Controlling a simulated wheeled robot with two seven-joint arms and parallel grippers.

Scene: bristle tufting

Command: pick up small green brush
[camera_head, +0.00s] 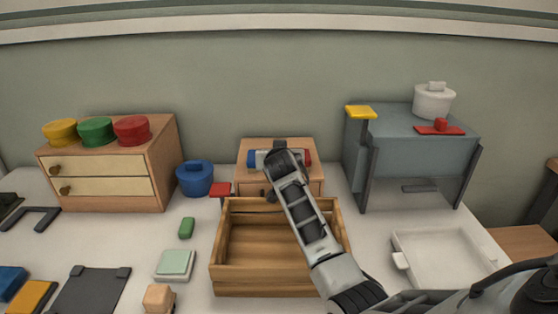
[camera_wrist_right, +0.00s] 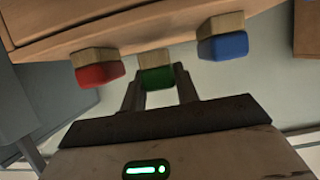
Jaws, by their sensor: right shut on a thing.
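The green brush (camera_wrist_right: 156,77), a wooden block with a green end, sits between the fingers of my right gripper (camera_wrist_right: 158,88), which is shut on it in the right wrist view. A red brush (camera_wrist_right: 98,74) and a blue brush (camera_wrist_right: 226,46) flank it along the wooden stand's edge. In the head view my right gripper (camera_head: 277,165) reaches over the wooden stand (camera_head: 300,180) and hides the green brush. The blue end (camera_head: 252,158) and red end (camera_head: 308,157) show on either side. My left gripper is not in view.
An open wooden crate (camera_head: 225,250) stands in front of the stand, under my right arm. A blue pot (camera_head: 195,180) and drawer cabinet (camera_head: 105,175) are left. A grey cabinet (camera_head: 415,150) and white tray (camera_head: 440,255) are right. A small green block (camera_head: 186,228) lies left of the crate.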

